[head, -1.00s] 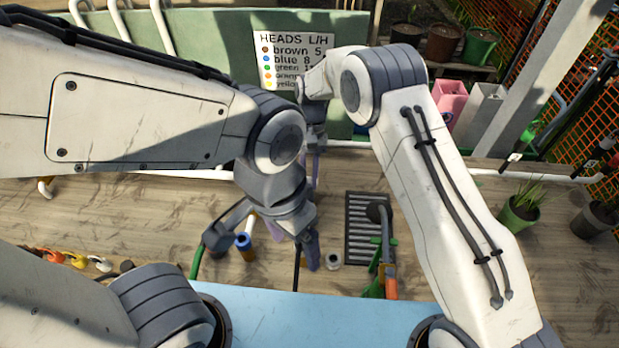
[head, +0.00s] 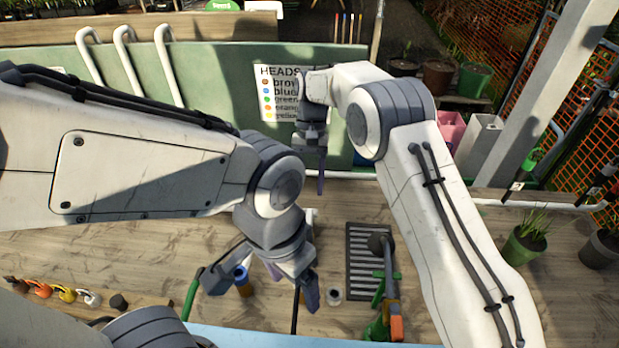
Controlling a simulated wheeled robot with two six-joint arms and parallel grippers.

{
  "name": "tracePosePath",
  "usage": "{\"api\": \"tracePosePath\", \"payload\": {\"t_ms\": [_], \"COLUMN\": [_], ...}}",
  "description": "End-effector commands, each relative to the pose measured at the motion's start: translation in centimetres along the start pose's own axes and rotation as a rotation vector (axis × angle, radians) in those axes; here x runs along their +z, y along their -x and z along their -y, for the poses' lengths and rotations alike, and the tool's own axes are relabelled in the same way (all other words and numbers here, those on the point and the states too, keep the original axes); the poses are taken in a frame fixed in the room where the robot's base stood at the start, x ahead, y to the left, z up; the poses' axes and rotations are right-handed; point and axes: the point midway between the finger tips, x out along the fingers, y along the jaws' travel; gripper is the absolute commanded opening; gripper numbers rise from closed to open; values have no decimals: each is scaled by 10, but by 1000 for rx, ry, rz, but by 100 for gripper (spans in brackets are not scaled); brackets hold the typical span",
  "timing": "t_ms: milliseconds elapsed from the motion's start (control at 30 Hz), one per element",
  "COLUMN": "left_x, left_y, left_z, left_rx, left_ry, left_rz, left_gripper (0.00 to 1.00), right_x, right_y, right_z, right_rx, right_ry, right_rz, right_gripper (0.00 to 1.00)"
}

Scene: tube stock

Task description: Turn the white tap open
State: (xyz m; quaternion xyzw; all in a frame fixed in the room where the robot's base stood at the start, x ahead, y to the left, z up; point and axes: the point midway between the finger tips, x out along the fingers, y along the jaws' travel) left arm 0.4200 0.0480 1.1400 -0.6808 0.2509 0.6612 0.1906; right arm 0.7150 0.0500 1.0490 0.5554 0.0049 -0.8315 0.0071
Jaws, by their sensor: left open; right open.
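I cannot clearly make out a white tap. A small white fitting (head: 88,298) lies in a row of coloured pieces at the lower left, but I cannot tell whether it is a tap. A small white piece (head: 311,216) shows beside my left wrist, mostly hidden. My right gripper (head: 311,168) is open and points down before the green panel, below the sign. My arm links hide much of the middle.
The green panel (head: 215,85) carries white bent pipes (head: 165,65) and a colour sign (head: 280,95). A dark grate (head: 360,265) lies on the deck beside a green-and-orange tool (head: 393,300). Potted plants (head: 525,240) stand at the right. Bare deck (head: 130,250) lies at the left.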

Motion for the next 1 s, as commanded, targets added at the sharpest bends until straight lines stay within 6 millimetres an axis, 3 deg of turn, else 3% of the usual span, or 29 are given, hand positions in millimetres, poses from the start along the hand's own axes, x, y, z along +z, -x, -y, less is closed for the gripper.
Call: {"api": "tracePosePath", "payload": {"t_ms": [100, 300, 800, 1000], "left_x": [0, 0, 0, 0], "left_y": [-4, -5, -5, -4], "left_z": [0, 0, 0, 0], "left_rx": [0, 0, 0, 0], "left_ry": [0, 0, 0, 0], "left_rz": [0, 0, 0, 0], "left_gripper": [81, 81, 81, 81], "right_x": [-1, 0, 1, 24], "right_y": [17, 31, 32, 45], "right_z": [0, 0, 0, 4], "right_rx": [-1, 0, 0, 0], "right_ry": [0, -1, 1, 47], "right_rz": [-2, 1, 0, -33], "right_gripper": [52, 52, 52, 52]}}
